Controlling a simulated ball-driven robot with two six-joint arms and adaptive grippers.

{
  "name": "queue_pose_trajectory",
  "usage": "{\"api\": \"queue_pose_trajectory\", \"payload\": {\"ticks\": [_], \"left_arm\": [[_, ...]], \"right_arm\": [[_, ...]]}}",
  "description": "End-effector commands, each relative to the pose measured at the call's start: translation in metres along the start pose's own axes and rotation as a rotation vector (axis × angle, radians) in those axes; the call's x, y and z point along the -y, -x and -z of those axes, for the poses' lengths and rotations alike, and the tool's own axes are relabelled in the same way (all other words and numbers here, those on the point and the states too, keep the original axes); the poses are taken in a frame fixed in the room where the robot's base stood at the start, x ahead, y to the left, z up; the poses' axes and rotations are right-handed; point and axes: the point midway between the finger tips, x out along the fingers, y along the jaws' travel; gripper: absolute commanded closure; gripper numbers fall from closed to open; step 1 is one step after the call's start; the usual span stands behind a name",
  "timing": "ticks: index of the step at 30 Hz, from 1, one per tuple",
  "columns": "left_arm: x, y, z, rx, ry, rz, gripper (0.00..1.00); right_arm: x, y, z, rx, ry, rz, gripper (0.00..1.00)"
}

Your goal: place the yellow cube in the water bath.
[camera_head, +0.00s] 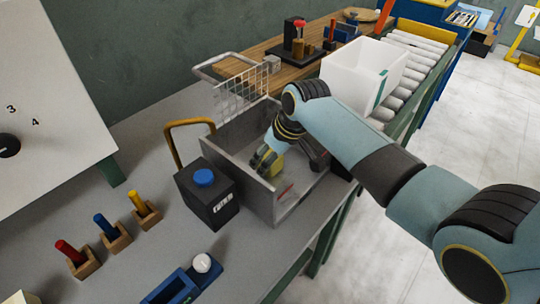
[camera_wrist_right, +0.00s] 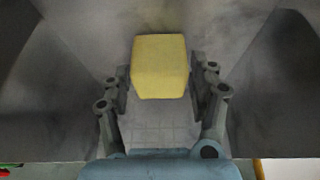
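The yellow cube (camera_wrist_right: 160,68) sits in the middle of the right wrist view, between and just beyond my right fingertips (camera_wrist_right: 160,82). A narrow gap seems to show on each side of it. In the head view the cube (camera_head: 275,167) is partly hidden by my right gripper (camera_head: 268,158), which reaches down inside an open grey metal tank. This tank looks like the water bath (camera_head: 240,168). I cannot tell whether the cube touches its floor. My left gripper is not in view.
Several coloured pegs in wooden blocks (camera_head: 112,236) are at left. A white bin (camera_head: 360,75) stands behind my right arm.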

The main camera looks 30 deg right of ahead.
Motion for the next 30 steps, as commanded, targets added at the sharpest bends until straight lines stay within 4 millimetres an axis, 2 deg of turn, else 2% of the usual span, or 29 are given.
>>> {"api": "queue_pose_trajectory", "payload": {"ticks": [9,13,17,24,30], "left_arm": [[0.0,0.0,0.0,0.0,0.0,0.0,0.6],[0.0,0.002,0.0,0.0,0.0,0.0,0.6],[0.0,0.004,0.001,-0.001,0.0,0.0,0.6],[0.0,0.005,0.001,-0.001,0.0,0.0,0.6],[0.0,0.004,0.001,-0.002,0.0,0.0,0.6]], "right_arm": [[0.0,0.001,0.0,0.0,0.0,0.0,0.3],[0.0,0.01,0.001,0.0,0.0,0.0,0.3],[0.0,0.033,0.001,-0.001,0.002,-0.002,0.3],[-0.001,0.088,0.002,-0.002,0.001,-0.002,0.3],[0.0,0.116,0.002,-0.001,0.0,0.0,0.3]]}}
